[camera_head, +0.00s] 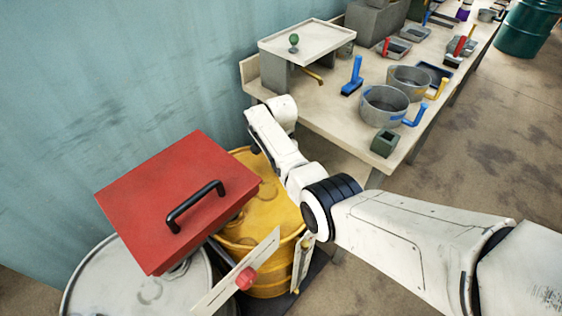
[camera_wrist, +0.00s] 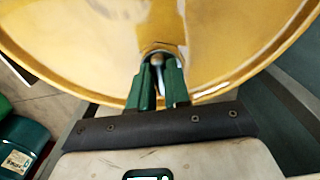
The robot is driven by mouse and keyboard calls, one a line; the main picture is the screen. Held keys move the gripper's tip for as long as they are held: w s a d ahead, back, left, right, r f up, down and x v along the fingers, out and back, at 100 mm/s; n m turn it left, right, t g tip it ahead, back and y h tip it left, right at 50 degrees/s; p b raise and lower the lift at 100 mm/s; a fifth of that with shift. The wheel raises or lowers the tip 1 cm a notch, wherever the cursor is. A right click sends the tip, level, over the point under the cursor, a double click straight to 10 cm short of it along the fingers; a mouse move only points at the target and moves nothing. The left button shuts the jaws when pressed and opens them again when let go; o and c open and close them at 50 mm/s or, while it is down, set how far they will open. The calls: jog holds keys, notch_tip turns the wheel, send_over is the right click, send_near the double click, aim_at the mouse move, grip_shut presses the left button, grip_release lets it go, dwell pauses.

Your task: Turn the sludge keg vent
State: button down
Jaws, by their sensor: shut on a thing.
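A yellow keg (camera_head: 262,216) stands below my arm in the head view, partly covered by a red box. Its yellow top (camera_wrist: 85,45) fills the upper part of the wrist view. My gripper (camera_wrist: 160,72) reaches the keg near its rim. Its two green fingers are shut on a small metal vent (camera_wrist: 157,58), which shows between the fingertips. The vent's lower part is hidden by the fingers. In the head view my arm hides the vent, and I cannot make out the fingers there.
The red box (camera_head: 150,195) with a black handle overhangs the yellow keg and a pale drum (camera_head: 92,290). A white strip with a red knob (camera_head: 246,279) stands in front. A bench (camera_head: 325,118) with pots and tools lies behind my arm. Open floor lies right.

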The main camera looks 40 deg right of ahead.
jog(key=shift+w, duration=0.1)
jog(key=c, duration=1.1)
grip_release()
jog(key=shift+r, duration=0.1)
notch_tip(320, 180, up, 11)
jog(key=shift+f+p, duration=0.15)
jog(key=shift+p, duration=0.25)
